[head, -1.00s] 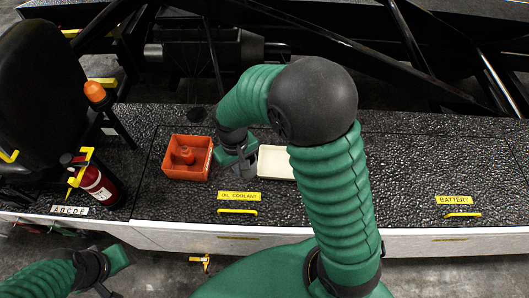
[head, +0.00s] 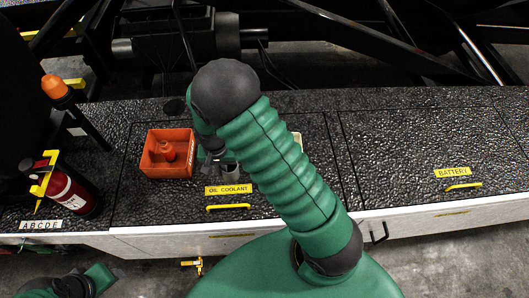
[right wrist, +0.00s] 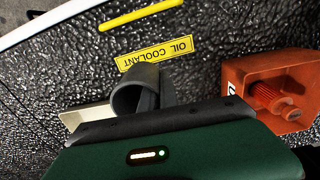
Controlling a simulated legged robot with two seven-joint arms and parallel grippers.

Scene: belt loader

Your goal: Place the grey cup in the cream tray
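The grey cup (right wrist: 137,92) shows in the right wrist view as an open cylinder, rim toward the camera, close against a dark finger of my right gripper (right wrist: 168,88). In the head view the cup (head: 230,169) is partly hidden, beside my right gripper (head: 213,150). The fingers' gap is hidden, so I cannot tell whether they grip it. The cream tray (right wrist: 88,117) is just left of the cup in the wrist view, partly covered by cup and gripper. In the head view my arm hides most of the tray (head: 297,137). My left gripper (head: 75,286) is at the bottom left, partly out of frame.
An orange-red box (head: 152,168) with an orange bottle (head: 167,151) inside stands left of the gripper. A fire extinguisher (head: 72,190) is farther left. The OIL COOLANT label (head: 228,190) and yellow handle (head: 228,207) lie nearer the front edge. The deck on the right is clear.

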